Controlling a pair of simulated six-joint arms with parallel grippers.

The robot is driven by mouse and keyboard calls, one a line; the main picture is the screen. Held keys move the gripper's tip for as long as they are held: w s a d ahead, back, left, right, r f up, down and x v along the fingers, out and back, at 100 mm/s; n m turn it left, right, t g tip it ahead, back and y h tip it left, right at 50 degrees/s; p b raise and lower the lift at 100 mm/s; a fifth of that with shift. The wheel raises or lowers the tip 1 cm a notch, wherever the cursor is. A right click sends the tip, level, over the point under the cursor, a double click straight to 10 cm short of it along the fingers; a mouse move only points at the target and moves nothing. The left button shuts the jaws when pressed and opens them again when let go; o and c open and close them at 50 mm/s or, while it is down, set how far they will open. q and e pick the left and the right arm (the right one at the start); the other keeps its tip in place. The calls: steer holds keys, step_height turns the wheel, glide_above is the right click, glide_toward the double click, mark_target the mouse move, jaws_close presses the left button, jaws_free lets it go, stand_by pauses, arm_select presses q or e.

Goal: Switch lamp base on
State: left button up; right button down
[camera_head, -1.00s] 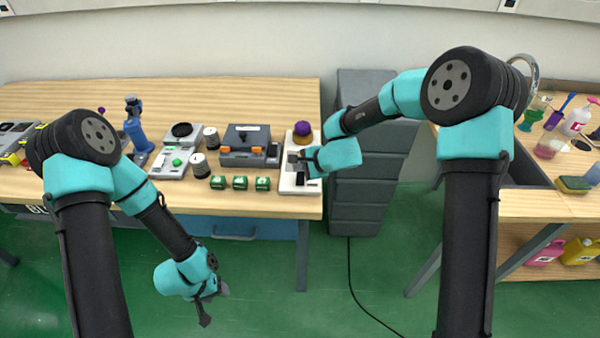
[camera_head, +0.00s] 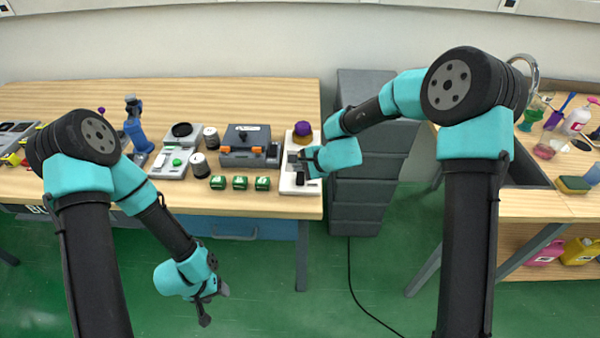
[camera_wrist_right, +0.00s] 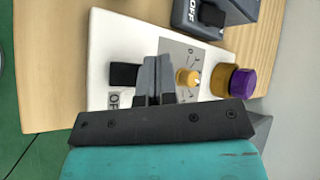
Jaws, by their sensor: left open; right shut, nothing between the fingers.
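The lamp base is a white panel (camera_head: 287,183) at the right end of the wooden table. In the right wrist view the white panel (camera_wrist_right: 101,59) carries a black switch (camera_wrist_right: 124,75) with an "OFF" label beside it, a yellow knob (camera_wrist_right: 187,77) on a grey dial plate, and a gold and purple round piece (camera_wrist_right: 241,82). My right gripper (camera_head: 297,157) is shut and empty over the panel; in the wrist view its fingertips (camera_wrist_right: 158,62) lie between the black switch and the yellow knob. Contact cannot be told. My left gripper (camera_head: 213,305) is open and empty, low in front of the table.
A grey box (camera_head: 249,146) with orange clips stands left of the panel, and several small green boxes (camera_head: 240,183) lie in front of it. A dark drawer cabinet (camera_head: 365,205) stands right of the table. The floor in front is clear apart from a black cable.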

mark_target(300, 179)
steer(key=shift+f, duration=0.2)
steer(key=shift+f, duration=0.2)
steer(key=shift+w+f, duration=0.15)
steer(key=shift+f, duration=0.3)
stand_by(1.1)
steer(key=shift+r, duration=0.1)
steer(key=shift+r, duration=0.8)
steer(key=shift+s+r, duration=0.1)
steer(key=shift+s, duration=0.1)
steer(key=shift+s+r, duration=0.25)
steer(key=shift+r, duration=0.95)
steer(key=shift+s+r, duration=0.25)
steer(key=shift+r, duration=0.9)
steer(key=shift+f, duration=0.1)
